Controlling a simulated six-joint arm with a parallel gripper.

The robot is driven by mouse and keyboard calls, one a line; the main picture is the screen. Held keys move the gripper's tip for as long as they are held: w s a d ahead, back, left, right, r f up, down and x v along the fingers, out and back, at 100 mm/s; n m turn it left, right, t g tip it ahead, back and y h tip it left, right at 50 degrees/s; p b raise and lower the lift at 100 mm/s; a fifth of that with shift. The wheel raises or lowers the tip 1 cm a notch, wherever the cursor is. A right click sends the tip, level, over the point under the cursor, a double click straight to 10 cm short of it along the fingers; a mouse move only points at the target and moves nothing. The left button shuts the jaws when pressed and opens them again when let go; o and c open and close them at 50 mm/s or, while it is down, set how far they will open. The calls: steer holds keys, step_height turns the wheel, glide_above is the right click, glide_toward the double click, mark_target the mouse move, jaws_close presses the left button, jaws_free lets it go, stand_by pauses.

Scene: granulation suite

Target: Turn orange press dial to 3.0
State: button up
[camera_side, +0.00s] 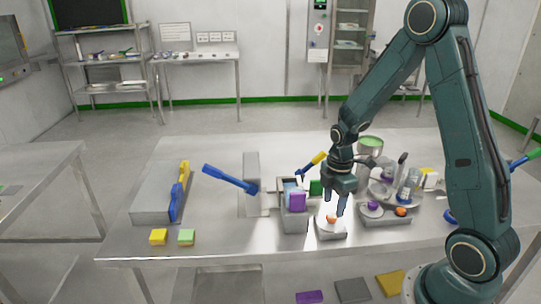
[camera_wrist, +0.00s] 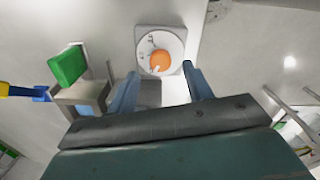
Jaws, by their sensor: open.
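The orange dial (camera_side: 332,218) sits on a white scale disc on a small grey box near the table's front edge. In the wrist view the orange dial (camera_wrist: 160,61) is at top centre, on the marked white disc (camera_wrist: 149,42). The marks are too small to read, so I cannot tell its setting. My gripper (camera_side: 335,208) points down just over the dial in the side view. In the wrist view my gripper (camera_wrist: 160,82) is open, with blue-grey fingers apart and nothing between them; the dial shows beyond the fingertips, between their lines.
Left of the dial is a grey bin (camera_side: 293,220) with purple and blue blocks. To the right a panel (camera_side: 385,220) carries a purple knob (camera_side: 373,206) and another orange knob (camera_side: 401,211).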

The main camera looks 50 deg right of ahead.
mark_target(332, 215)
steer(key=shift+f, duration=1.85)
steer(key=c, duration=1)
